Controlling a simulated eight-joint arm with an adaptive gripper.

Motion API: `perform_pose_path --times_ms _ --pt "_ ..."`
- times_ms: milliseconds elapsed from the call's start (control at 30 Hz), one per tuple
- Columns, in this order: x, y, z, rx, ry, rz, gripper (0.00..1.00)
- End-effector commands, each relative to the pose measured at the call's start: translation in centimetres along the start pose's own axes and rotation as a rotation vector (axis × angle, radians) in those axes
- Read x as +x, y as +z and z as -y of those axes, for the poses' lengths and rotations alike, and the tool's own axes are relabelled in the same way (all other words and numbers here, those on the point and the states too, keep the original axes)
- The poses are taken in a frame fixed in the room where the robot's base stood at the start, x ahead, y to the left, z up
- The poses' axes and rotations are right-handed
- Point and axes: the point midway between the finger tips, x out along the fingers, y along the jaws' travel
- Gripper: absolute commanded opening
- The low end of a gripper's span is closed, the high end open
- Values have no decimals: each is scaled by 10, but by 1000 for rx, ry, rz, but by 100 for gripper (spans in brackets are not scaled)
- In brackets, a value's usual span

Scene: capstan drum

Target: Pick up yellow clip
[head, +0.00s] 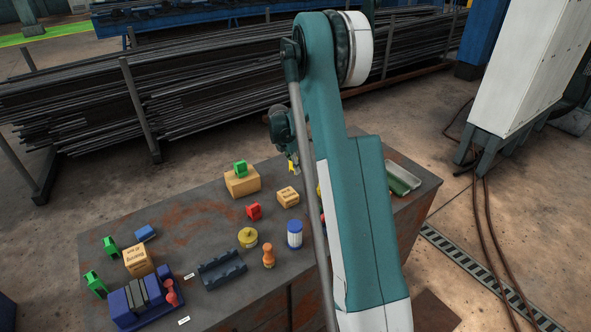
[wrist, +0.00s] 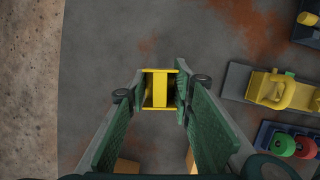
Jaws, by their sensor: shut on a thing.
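The yellow clip (wrist: 160,90) is between the two fingers of my gripper (wrist: 158,100) in the wrist view. The fingers are shut on its left and right sides. In the head view the clip (head: 292,166) is a small yellow spot at the tip of my gripper (head: 293,162), above the far part of the table. It appears held off the table top, though the exact height is hard to tell. My arm covers part of the table's right side.
A wooden box (head: 243,183) with a green clip (head: 240,168) on it stands left of my gripper. A red clip (head: 254,211), a wooden block (head: 288,197) and a blue-white jar (head: 295,235) stand nearer. A green tray (head: 403,179) lies right. The table's far left is clear.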

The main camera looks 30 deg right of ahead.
Motion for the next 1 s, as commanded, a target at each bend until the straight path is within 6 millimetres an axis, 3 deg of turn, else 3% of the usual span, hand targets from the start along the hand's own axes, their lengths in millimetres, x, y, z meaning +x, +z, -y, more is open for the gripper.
perform_pose_path --times_ms 433,1000 --pt "-59 18 0 0 0 0 15" --pt "-68 21 0 0 0 0 15"
